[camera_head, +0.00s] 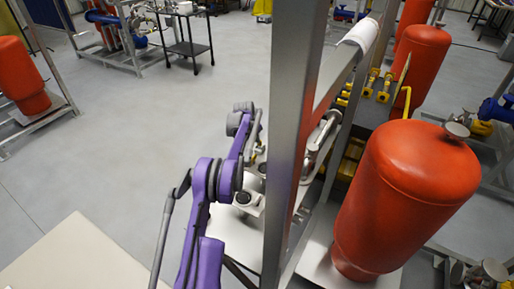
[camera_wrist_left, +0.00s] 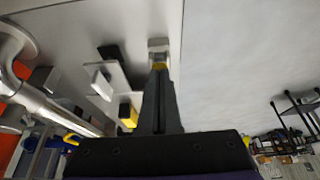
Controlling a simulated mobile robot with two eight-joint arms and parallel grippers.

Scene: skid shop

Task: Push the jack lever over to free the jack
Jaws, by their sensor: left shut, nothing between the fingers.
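My purple left arm reaches up from the bottom in the head view, its wrist beside the grey steel post. Its fingertips cannot be made out there. In the left wrist view my left gripper (camera_wrist_left: 158,78) is a narrow dark pair of fingers, shut and empty. At its tips is a small pale piece with yellow below it; I cannot tell if they touch. To its left are a black block (camera_wrist_left: 108,52), a white block (camera_wrist_left: 101,84) and a yellow block (camera_wrist_left: 127,112). I cannot make out which part is the jack or its lever. My right gripper is not in view.
The steel post (camera_head: 290,130) stands close to my arm in the head view. A red tank (camera_head: 412,185) stands to the right. A bent silver pipe (camera_wrist_left: 30,95) runs along the left of the wrist view. Open grey floor (camera_head: 120,130) lies to the left.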

